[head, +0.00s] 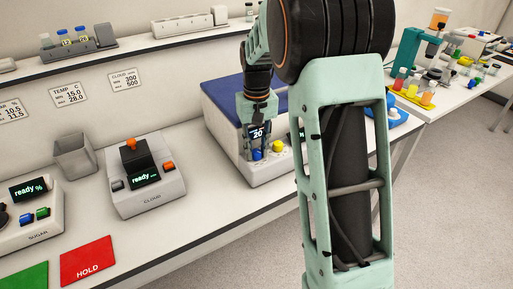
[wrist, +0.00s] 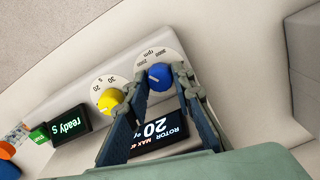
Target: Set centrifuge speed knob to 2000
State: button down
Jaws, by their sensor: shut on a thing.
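The centrifuge (head: 218,132) is a white box with a dark blue lid, standing on the bench in the head view. Its blue knob (wrist: 158,77) sits on a round white dial (wrist: 146,58) marked rpm, with small numbers around it. My gripper (wrist: 160,79) has one finger on each side of the blue knob and is shut on it. In the head view, my gripper (head: 258,146) is at the centrifuge's front panel, over the blue knob (head: 257,155). I cannot tell which number the knob's pale mark points to. The rotor display (wrist: 157,128) reads 20, partly covered by the fingers.
A yellow knob (wrist: 109,101) with its own dial sits close beside my finger. A green button (wrist: 39,134) and a "ready" display (wrist: 69,126) are farther left. The cloud device (head: 146,188) stands on the bench to the left. My arm hides part of the centrifuge.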

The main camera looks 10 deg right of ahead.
aim_at(257, 151)
dwell(0.3)
jog(key=c, duration=1.9)
grip_release()
jog(key=shift+c, duration=0.2)
notch_tip(257, 151, up, 12)
